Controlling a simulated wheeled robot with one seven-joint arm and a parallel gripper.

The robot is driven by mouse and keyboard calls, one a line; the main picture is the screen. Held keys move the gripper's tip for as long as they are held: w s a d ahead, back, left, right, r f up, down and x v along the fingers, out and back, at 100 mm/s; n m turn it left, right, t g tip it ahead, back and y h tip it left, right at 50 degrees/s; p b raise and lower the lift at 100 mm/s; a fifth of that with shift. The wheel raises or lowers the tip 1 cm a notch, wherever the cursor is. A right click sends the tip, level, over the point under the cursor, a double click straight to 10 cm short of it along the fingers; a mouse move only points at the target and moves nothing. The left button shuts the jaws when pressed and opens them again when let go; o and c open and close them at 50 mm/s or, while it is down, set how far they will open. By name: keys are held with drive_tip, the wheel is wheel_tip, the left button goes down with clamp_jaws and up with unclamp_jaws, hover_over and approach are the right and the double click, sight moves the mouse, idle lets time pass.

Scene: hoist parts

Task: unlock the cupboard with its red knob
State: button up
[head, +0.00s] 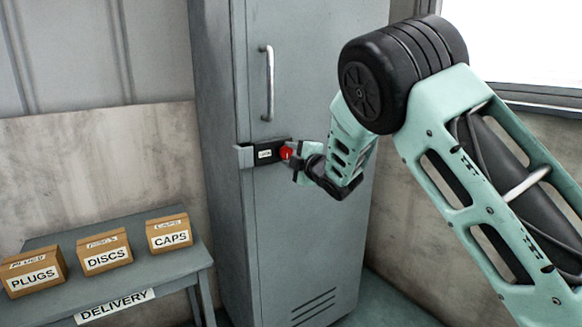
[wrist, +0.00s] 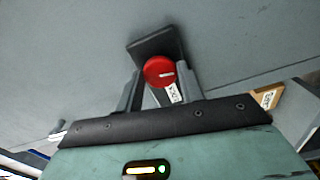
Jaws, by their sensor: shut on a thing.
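The tall grey cupboard (head: 314,225) stands in the middle of the head view with its door closed. Its red knob (head: 286,152) sits on a black lock plate (head: 259,154) with a small white label, below the vertical handle. My gripper (head: 295,158) reaches the knob from the right. In the wrist view the red knob (wrist: 159,71) lies between the two fingers of my gripper (wrist: 160,82), which is shut on it. A short pale mark shows on the knob's face. The label's wording is too small to read surely.
A vertical metal handle (head: 268,84) is on the door above the lock. A grey table (head: 180,272) marked DELIVERY stands at left with boxes labelled PLUGS (head: 34,270), DISCS (head: 104,251) and CAPS (head: 169,233). A window is at upper right.

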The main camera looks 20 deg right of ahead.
drive_tip(key=shift+n+b, duration=0.85)
drive_tip(key=shift+n, duration=0.15)
drive_tip(key=o, duration=1)
drive_tip(key=b+v, duration=0.1)
drive_tip(key=v, duration=1.6)
drive_tip(key=shift+s+b, duration=0.2)
drive_tip(key=shift+b, duration=0.2)
